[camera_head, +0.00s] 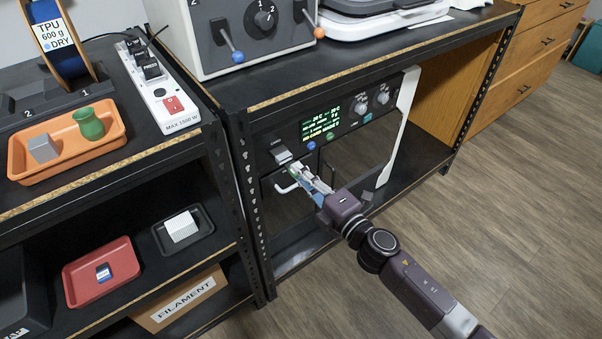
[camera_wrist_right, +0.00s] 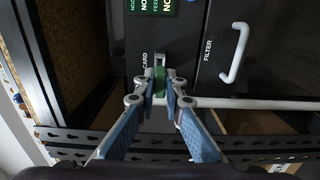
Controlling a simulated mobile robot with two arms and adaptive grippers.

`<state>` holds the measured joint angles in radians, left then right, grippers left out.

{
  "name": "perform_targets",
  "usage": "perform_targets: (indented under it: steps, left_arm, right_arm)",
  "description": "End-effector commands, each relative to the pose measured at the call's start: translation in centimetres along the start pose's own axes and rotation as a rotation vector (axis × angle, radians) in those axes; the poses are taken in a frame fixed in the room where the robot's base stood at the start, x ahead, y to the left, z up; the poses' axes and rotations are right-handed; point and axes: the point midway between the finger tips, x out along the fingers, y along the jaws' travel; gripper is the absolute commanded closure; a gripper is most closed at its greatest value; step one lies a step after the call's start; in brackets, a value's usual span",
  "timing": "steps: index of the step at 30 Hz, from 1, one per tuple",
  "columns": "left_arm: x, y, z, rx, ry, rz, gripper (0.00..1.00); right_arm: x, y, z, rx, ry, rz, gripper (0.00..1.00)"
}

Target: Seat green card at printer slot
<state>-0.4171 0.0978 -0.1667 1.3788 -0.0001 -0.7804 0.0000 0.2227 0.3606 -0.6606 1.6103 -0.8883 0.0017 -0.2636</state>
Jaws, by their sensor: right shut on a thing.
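The printer (camera_head: 345,150) has a dark front panel under the shelf. Its card slot (camera_head: 281,155) is a small grey holder left of the display, and in the right wrist view the slot (camera_wrist_right: 160,59) lies beside the word CARD. My right gripper (camera_head: 304,178) is at the slot, shut on the green card (camera_wrist_right: 159,82). The card shows as a narrow green strip between the fingertips, in line with the slot. I cannot tell whether its hidden far end is inside the slot. My left gripper is not in view.
A white handle (camera_wrist_right: 236,53) marked FILTER is right of the slot. The lit display (camera_head: 320,123) is above my gripper. The floor at right is clear.

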Motion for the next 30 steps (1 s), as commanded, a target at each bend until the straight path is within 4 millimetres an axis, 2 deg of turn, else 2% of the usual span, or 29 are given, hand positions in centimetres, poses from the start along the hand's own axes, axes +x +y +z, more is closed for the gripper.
perform_targets:
  steps: [15, 30]
  left_arm:
    - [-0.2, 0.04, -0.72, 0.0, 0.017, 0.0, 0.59]
    - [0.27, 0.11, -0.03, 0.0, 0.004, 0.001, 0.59]
  right_arm:
    - [0.0, 0.04, -0.02, 0.001, 0.0, 0.0, 0.99]
    - [0.0, 0.02, -0.01, 0.001, 0.0, 0.0, 0.99]
